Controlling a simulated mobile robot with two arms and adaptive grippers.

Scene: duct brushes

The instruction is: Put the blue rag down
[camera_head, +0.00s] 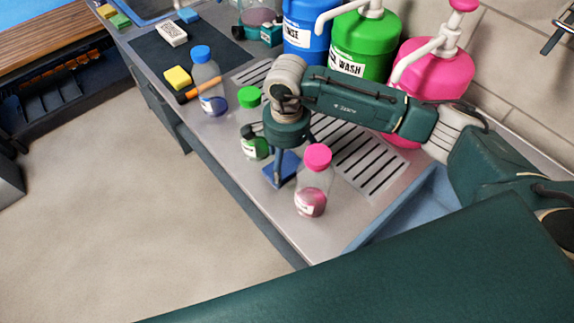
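The blue rag (286,169) is a small dark blue square between the green-capped bottle and the pink-capped bottle. My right gripper (278,180) points down over the rag, and its fingers reach to it. The fingers are small and partly overlap the rag, so I cannot tell whether they are shut on it. I also cannot tell whether the rag rests on the counter or is just above it. My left gripper is not in view.
A green-capped bottle (254,145) and a pink-capped bottle (313,185) stand close on either side. A blue-capped bottle (207,85) stands further left. Large blue (304,38), green (366,45) and pink (433,72) pump containers line the wall. A slotted drainer (352,150) adjoins a sink (400,215).

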